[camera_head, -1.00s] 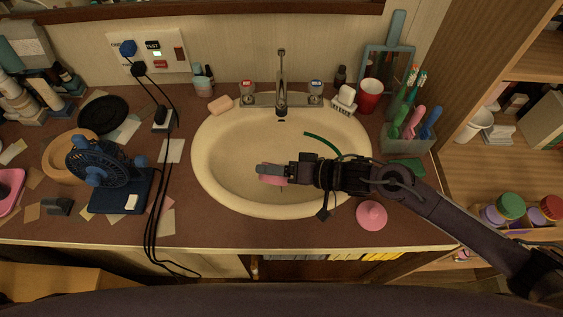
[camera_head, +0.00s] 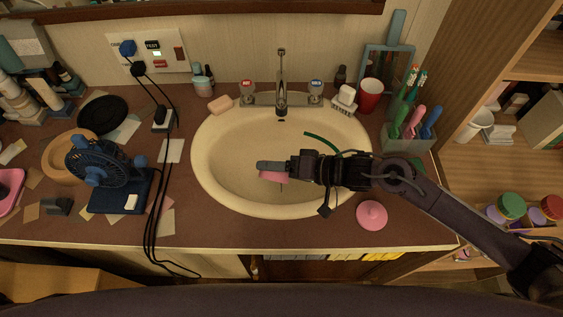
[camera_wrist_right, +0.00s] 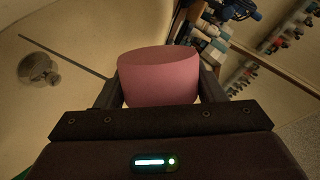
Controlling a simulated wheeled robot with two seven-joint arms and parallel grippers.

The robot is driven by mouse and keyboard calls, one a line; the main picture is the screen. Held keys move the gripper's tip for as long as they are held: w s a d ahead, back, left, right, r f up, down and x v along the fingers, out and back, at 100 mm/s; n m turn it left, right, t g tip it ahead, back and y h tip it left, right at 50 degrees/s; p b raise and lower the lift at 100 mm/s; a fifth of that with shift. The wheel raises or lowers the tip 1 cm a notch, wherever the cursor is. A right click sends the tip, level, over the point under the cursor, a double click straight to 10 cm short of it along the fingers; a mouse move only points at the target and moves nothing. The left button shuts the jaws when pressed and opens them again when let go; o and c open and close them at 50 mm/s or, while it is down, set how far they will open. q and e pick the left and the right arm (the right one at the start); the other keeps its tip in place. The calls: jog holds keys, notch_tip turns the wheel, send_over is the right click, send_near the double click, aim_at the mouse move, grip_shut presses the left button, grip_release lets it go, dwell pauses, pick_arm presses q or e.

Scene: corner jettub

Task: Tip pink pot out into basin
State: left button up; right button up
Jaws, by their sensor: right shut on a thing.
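My right gripper (camera_head: 268,167) reaches in from the right over the basin (camera_head: 225,188). It is shut on the pink pot (camera_head: 272,177), which is mostly hidden under the fingers in the head view. In the right wrist view the pot (camera_wrist_right: 160,76) sits between the two fingers, its side facing the camera. The basin's drain (camera_wrist_right: 38,70) shows at the left of the wrist view. A pink lid with a knob (camera_head: 371,214) lies on the counter right of the basin. My left gripper is not in view.
The tap (camera_head: 281,85) stands behind the basin. A green strip (camera_head: 322,143) lies in the basin near my arm. A red cup (camera_head: 369,95), a brush holder (camera_head: 408,138) and a pink soap (camera_head: 220,104) stand around the rim. A blue fan (camera_head: 95,165) with cables is at left.

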jog(key=shift+w+r+m+g+b, duration=0.2)
jog(key=shift+m+g+b, duration=0.15)
jog(key=shift+m+g, duration=0.25)
dwell(0.9)
jog(key=shift+w+d+r+m+g+y+p, duration=0.1)
jog(key=shift+w+d+m+g+y+p, duration=0.05)
jog(key=shift+w+m+p, duration=0.3)
jog(key=shift+w+d+r+m+g+y+p, duration=0.15)
jog(key=shift+w+m+p, duration=0.15)
jog(key=shift+p, duration=0.25)
dwell(0.3)
jog(key=shift+w+m+p, duration=0.2)
jog(key=shift+m+p, duration=0.25)
jog(key=shift+p, duration=0.3)
dwell(0.5)
